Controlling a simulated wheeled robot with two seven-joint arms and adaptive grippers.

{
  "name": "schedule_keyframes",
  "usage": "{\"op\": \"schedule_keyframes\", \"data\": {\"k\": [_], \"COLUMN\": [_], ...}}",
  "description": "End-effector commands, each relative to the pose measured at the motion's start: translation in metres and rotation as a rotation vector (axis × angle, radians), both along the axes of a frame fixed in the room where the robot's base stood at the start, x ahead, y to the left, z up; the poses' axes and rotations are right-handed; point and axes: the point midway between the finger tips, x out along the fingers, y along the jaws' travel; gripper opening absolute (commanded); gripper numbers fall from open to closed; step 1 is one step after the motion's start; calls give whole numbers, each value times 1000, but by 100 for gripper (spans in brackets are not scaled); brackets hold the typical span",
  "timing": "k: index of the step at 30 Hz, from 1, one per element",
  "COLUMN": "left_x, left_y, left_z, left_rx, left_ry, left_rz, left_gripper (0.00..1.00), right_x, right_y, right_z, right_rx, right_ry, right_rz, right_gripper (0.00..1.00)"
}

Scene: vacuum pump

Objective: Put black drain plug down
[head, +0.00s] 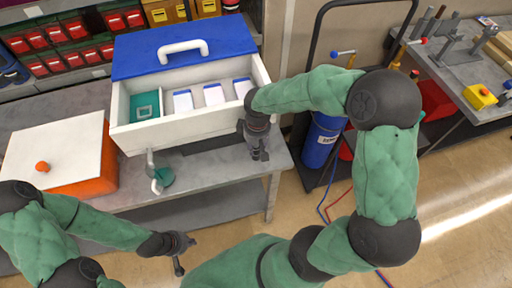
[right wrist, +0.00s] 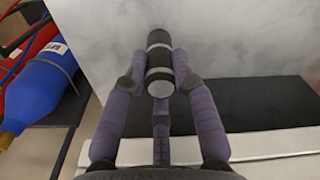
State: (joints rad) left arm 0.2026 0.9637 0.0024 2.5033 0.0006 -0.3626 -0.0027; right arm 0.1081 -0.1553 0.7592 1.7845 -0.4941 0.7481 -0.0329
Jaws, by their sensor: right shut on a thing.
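The black drain plug (right wrist: 159,58) is a short dark cylinder with a pale band and a pale end, seen in the right wrist view. My right gripper (right wrist: 160,80) is shut on it, with purple-grey fingers around its sides. In the head view my right gripper (head: 258,152) hangs by the right front corner of the white box with the blue lid (head: 190,48), over the grey table's right end. The plug cannot be made out there. My left gripper (head: 182,256) is in front of the table, away from the box; its finger opening is too small to judge.
A pipe fitting with a teal end (head: 162,180) sits at the box's front. An orange box with a white top (head: 60,158) stands at left on the grey table (head: 225,166). A blue cylinder (head: 320,140) stands right of the table. The table's front right is bare.

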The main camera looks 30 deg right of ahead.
Motion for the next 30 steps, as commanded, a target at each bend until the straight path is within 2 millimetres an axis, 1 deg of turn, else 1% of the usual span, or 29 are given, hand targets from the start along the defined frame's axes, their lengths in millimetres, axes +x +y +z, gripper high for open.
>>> {"op": "schedule_keyframes", "data": {"k": [1,8,13,14,15,16,26,30], "left_x": [0,0,0,0,0,0,0,0], "left_y": [0,0,0,0,0,0,0,0], "left_z": [-2,-1,-4,-4,-4,-4,-3,1], "left_rx": [0,0,0,0,0,0,0,0], "left_ry": [0,0,0,0,0,0,0,0], "left_rz": [0,0,0,0,0,0,0,0], "left_gripper": [0,0,0,0,0,0,0,0], "right_x": [1,1,1,1,1,1,0,1], "right_y": [0,0,0,0,0,0,0,0], "right_z": [-4,-4,-8,-8,-8,-7,-7,2], "right_rx": [0,0,0,0,0,0,0,0], "right_ry": [-2,-3,-2,-2,-2,-2,-2,-5], "right_rz": [-1,-1,-1,-1,-1,-1,-1,-1], "right_gripper": [0,0,0,33,44,51,51,51]}}
